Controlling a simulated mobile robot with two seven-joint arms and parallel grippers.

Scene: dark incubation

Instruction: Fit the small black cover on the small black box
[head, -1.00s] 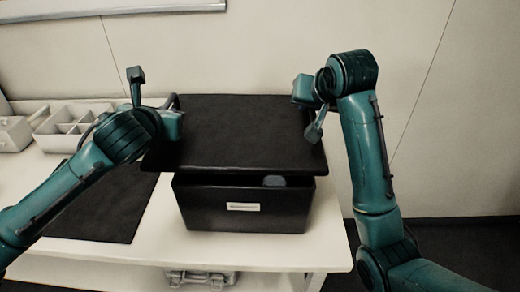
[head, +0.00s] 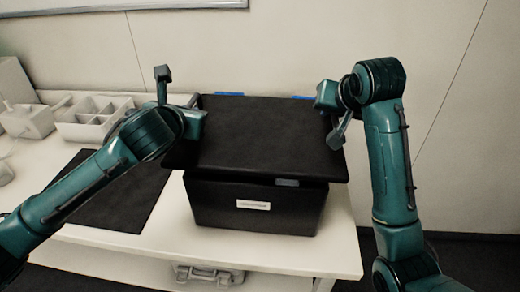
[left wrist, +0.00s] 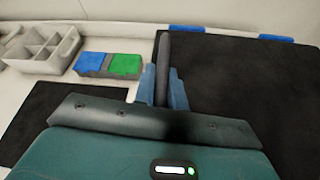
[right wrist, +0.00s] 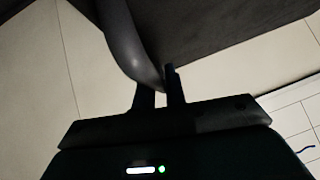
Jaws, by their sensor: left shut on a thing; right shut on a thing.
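The small black cover (head: 265,140) is a flat dark panel above the small black box (head: 225,212), which stands on the white table with a pale label on its front. The cover overhangs the front; whether it touches the rim I cannot tell. My left gripper (head: 193,122) is shut on the cover's left handle, a dark bar between its fingers in the left wrist view (left wrist: 163,85). My right gripper (head: 335,115) is shut on the right handle, a curved grey bar in the right wrist view (right wrist: 128,45). A small grey piece (head: 287,183) shows under the front edge. The box's inside is hidden.
A dark mat (head: 110,195) lies left of the box. Pale divided trays (head: 95,122) stand at the back left. A rack with blue and green blocks (left wrist: 108,66) is beside the cover. Blue pieces (head: 303,97) show along the cover's back edge. A wall is behind.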

